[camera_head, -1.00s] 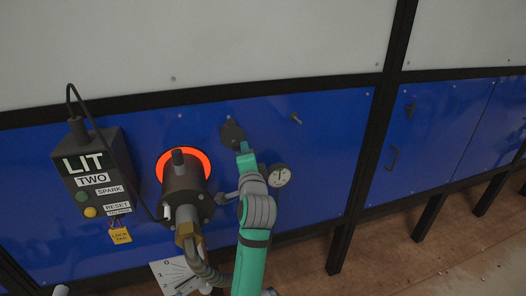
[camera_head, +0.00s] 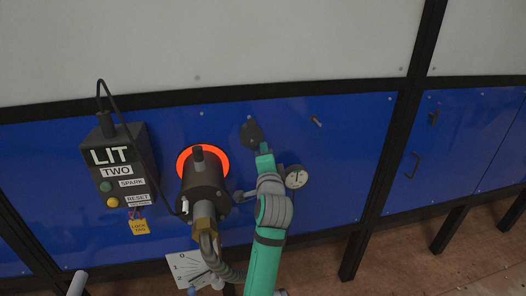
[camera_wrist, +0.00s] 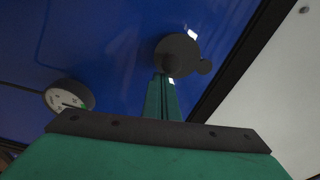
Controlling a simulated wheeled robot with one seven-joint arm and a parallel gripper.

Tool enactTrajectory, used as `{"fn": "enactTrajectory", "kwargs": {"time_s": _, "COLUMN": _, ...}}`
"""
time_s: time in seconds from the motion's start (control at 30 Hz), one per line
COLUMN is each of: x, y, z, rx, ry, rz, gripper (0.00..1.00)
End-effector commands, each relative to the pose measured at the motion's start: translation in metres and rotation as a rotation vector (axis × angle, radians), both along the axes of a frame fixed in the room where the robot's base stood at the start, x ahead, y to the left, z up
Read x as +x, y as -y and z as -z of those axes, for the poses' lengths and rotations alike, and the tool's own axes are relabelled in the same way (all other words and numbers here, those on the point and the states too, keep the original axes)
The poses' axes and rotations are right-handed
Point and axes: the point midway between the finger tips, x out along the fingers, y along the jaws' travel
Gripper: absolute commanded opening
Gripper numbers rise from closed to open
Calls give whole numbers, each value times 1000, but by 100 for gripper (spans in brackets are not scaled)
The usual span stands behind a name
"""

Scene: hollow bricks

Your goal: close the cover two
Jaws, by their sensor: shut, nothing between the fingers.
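A dark round cover (camera_head: 251,132) with a small tab is on the blue panel, right of the burner labelled two. It also shows in the wrist view (camera_wrist: 178,52), where the tab sticks out to its right. Whether a hole lies behind it cannot be seen. My gripper (camera_head: 264,149) is just below and slightly right of the cover. In the wrist view my gripper (camera_wrist: 164,80) has its green fingers together and empty, with the tips at the cover's lower edge. I cannot tell whether they touch it.
The burner (camera_head: 203,185) with a glowing orange ring stands left of my arm. A control box (camera_head: 120,170) reading LIT and TWO is further left. A round gauge (camera_head: 296,177) sits close right of my gripper. A small peg (camera_head: 316,121) projects at upper right.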

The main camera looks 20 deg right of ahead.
Motion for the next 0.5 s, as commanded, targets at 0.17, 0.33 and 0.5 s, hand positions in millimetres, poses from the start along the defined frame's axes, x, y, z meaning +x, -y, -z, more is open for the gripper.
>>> {"fn": "enactTrajectory", "kwargs": {"time_s": 0.17, "x": 2, "y": 22, "z": 4, "rx": 3, "ry": 1, "rz": 0, "gripper": 0}}
{"fn": "enactTrajectory", "kwargs": {"time_s": 0.33, "x": -12, "y": 22, "z": 6, "rx": 0, "ry": 2, "rz": -6, "gripper": 0}}
{"fn": "enactTrajectory", "kwargs": {"time_s": 0.5, "x": -39, "y": 17, "z": 5, "rx": -1, "ry": 2, "rz": -6, "gripper": 0}}
